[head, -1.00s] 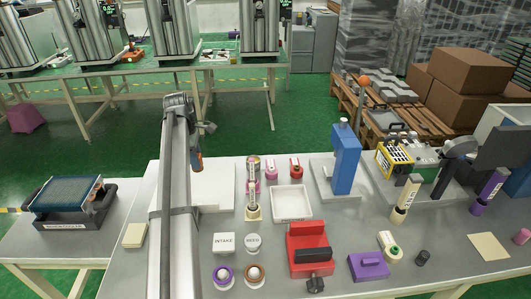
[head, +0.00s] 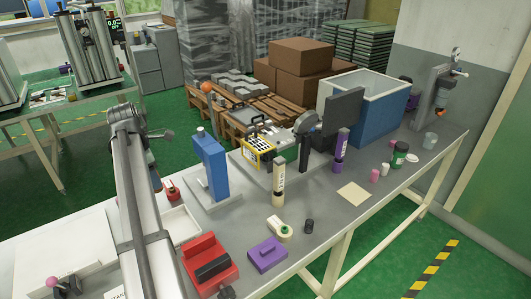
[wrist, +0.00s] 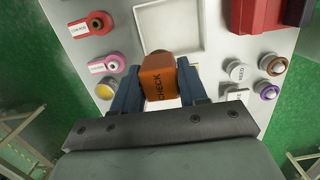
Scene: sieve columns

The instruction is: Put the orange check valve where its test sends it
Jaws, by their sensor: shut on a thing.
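The orange check valve (wrist: 158,80), a block with CHECK printed on it, sits between the two blue fingers of my gripper (wrist: 158,92) in the wrist view. The fingers are shut on it. It is in front of a white square tray (wrist: 138,28) in that view; I cannot tell its height above the table. In the head view my arm crosses the left side, and the valve cannot be made out there.
A red block (head: 205,247), a purple block (head: 266,252) and a blue stand (head: 214,165) are on the table. A cream tube (head: 279,183) and a purple tube (head: 340,152) stand further right. White caps (wrist: 237,70) and ringed balls (wrist: 268,92) are right of my gripper in the wrist view.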

